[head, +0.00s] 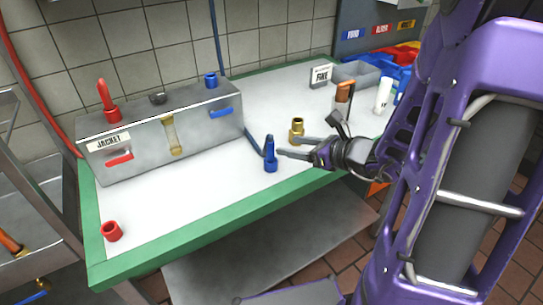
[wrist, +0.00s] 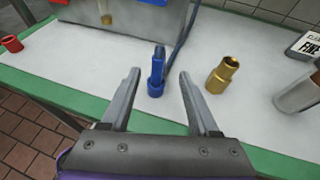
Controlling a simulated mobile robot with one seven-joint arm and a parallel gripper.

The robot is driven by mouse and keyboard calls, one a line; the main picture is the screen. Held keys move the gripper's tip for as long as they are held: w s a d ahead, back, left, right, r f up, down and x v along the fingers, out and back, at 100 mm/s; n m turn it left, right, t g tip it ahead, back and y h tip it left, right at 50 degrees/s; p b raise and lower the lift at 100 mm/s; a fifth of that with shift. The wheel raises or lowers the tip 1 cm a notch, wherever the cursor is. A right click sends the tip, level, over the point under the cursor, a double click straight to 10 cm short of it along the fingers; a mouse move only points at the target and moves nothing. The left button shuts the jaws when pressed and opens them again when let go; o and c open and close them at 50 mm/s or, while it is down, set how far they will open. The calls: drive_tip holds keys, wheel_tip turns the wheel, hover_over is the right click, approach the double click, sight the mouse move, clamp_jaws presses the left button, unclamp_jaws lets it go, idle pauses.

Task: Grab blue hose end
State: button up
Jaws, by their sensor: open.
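The blue hose end (head: 270,155) stands upright on the white tabletop, with a dark blue hose running back from it past the metal box. In the wrist view the blue hose end (wrist: 156,75) is upright between and just beyond the fingertips. My gripper (head: 292,147) is open and empty, just right of the blue hose end. In the wrist view my gripper (wrist: 160,74) has a finger on each side of it, with gaps showing.
A brass fitting (wrist: 222,75) stands close right of my right finger. The metal box labelled JACKET (head: 165,125) is at the back left. A red fitting (head: 111,231) is near the front left corner.

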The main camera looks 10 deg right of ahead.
sight(270, 146)
drive_tip(key=x, duration=0.6)
drive_tip(key=shift+b, duration=0.35)
drive_tip(key=x, duration=0.5)
drive_tip(key=shift+a+f+b, duration=0.15)
drive_tip(key=shift+f+b, duration=0.15)
drive_tip(key=shift+b, duration=0.1)
clamp_jaws()
